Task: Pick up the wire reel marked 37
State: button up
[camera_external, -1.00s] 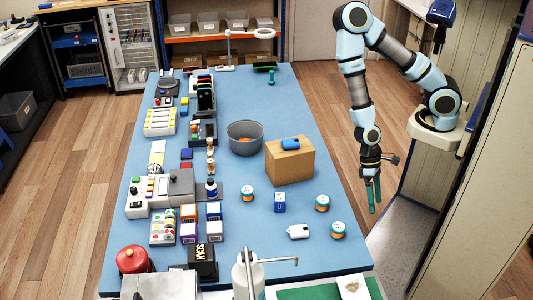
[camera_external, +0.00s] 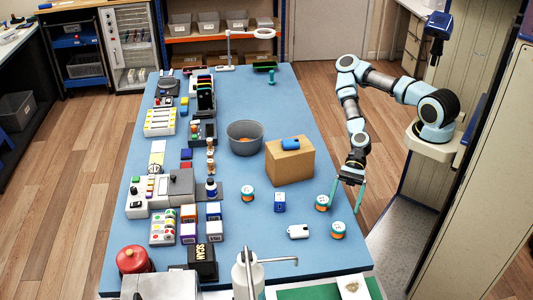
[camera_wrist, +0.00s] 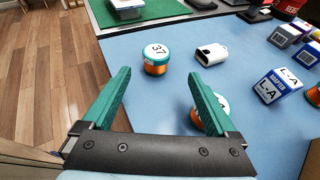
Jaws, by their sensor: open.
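The wire reel marked 37 (camera_wrist: 156,60) is a short teal and copper-orange drum with a white top label. It stands upright on the blue table, and in the external view (camera_external: 338,230) it is near the table's right edge. My gripper (camera_wrist: 158,76) has teal fingers spread wide and nothing between them. In the external view my gripper (camera_external: 347,196) is at the table's right edge, behind reel 37 and apart from it. A second, similar reel (camera_wrist: 199,119) is partly hidden behind my right finger; its marking is not readable.
A white adapter-like block (camera_wrist: 211,54) lies beside reel 37. A blue box marked L-A (camera_wrist: 278,86) and a third reel (camera_external: 247,193) stand farther left in the external view. A cardboard box (camera_external: 290,163) stands behind. A green mat (camera_wrist: 150,12) lies beyond reel 37.

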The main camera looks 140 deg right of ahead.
aim_at(340, 222)
jog(key=x, duration=0.3)
jog(key=shift+w+a+f, duration=0.1)
jog(key=shift+w, duration=0.05)
jog(key=shift+a+p+x, duration=0.15)
jog(key=shift+p+x, duration=0.35)
jog(key=shift+x, duration=0.95)
jog(key=shift+a+p+x, duration=0.1)
jog(key=shift+p+x, duration=0.35)
jog(key=shift+x, duration=1.05)
jog(key=shift+f, duration=0.15)
jog(key=c, duration=1.4)
